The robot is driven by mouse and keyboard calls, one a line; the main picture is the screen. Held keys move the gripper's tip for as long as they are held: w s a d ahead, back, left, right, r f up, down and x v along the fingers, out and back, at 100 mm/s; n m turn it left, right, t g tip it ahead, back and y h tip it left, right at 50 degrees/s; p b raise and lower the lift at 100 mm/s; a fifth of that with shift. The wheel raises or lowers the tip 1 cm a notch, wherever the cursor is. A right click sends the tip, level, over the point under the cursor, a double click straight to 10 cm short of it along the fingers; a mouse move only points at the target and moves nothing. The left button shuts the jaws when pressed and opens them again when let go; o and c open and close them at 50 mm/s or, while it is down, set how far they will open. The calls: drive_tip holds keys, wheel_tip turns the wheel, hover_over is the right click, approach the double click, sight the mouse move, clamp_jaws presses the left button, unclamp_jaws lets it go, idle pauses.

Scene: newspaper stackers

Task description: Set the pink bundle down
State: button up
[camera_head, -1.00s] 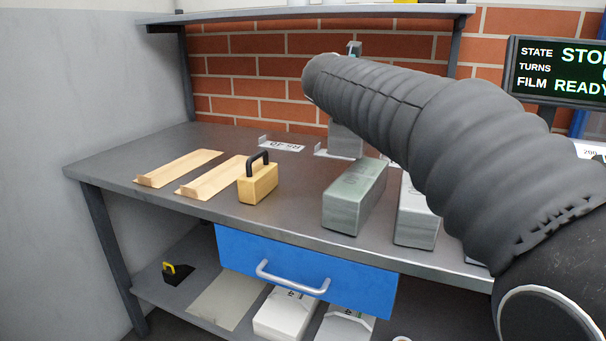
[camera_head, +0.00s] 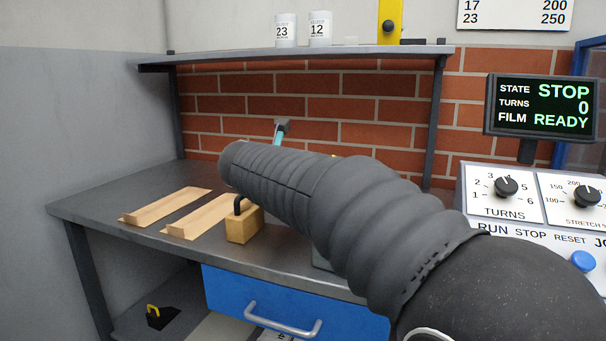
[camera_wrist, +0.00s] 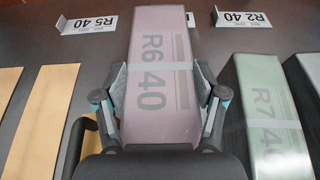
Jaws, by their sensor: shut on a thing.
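In the wrist view the pink bundle (camera_wrist: 160,60), marked R6 40, lies lengthwise between the two fingers of my gripper (camera_wrist: 161,98). The fingers are shut on its sides near its near end. The dark bench top (camera_wrist: 110,52) shows on both sides of it; I cannot tell whether the bundle touches it. In the head view the bundle is hidden behind my arm. A green bundle (camera_wrist: 262,110), marked R7 40, lies to the right of my gripper.
Label plates R5 40 (camera_wrist: 89,25) and R2 40 (camera_wrist: 241,20) stand behind. A control panel (camera_head: 535,203) stands right. A shelf (camera_head: 300,55) hangs above.

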drive_tip(key=shift+f+b, duration=0.4)
drive_tip(key=shift+f, duration=1.4)
drive_tip(key=shift+f, duration=0.15)
drive_tip(key=o, duration=1.8)
drive_tip(key=shift+f, duration=0.15)
